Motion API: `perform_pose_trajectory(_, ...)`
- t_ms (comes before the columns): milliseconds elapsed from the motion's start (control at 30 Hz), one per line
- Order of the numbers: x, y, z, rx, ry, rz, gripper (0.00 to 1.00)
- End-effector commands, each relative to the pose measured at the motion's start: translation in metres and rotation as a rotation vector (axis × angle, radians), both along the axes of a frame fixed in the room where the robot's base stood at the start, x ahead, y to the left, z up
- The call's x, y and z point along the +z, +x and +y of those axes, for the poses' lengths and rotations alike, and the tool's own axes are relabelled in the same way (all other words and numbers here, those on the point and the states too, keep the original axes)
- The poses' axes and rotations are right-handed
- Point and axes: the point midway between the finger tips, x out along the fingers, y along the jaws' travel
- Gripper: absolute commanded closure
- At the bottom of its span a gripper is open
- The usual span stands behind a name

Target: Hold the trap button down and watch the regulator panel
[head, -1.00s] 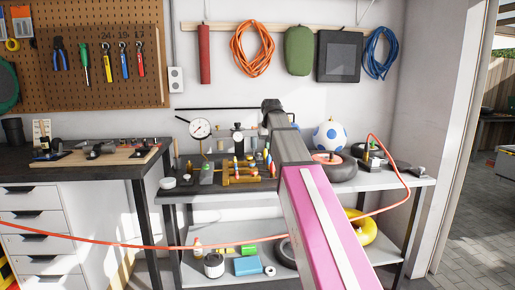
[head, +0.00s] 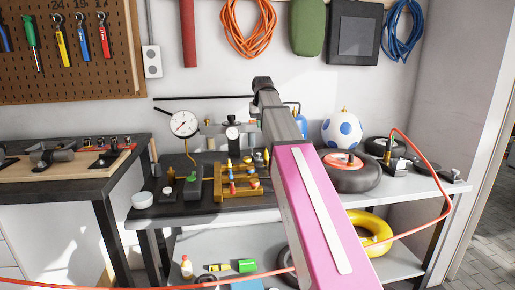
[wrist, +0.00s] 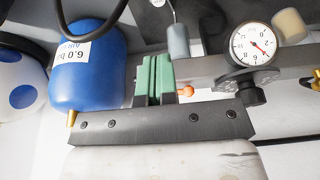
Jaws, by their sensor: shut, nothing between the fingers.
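The regulator panel shows in the head view as a grey block with a small round gauge (head: 232,133) at the back of the bench. In the wrist view this gauge (wrist: 254,44) has a red needle and hangs on a grey bar (wrist: 205,72). A grey cylinder (wrist: 178,42) and a small orange knob (wrist: 186,91) are by the bar. I cannot tell which part is the trap button. My gripper (wrist: 154,64) shows green fingers, shut and empty, beside the bar and knob. Contact cannot be told. In the head view my arm hides it.
A blue tank (wrist: 88,70) stands close to the fingers. A large dial gauge (head: 184,124), a wooden rack (head: 238,184) and a blue-spotted ball (head: 341,131) are on the bench. A red hose (head: 433,210) loops at the right.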

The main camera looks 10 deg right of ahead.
Motion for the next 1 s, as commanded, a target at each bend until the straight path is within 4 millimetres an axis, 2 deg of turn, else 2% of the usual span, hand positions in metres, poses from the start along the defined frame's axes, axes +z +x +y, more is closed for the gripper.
perform_pose_trajectory(300,-0.001,0.0,0.0,0.0,0.0,0.0,1.0)
perform_pose_trajectory(467,-0.011,0.003,0.0,0.0,0.0,0.001,1.0)
perform_pose_trajectory(1000,-0.095,0.03,0.0,0.0,0.0,0.002,1.0)
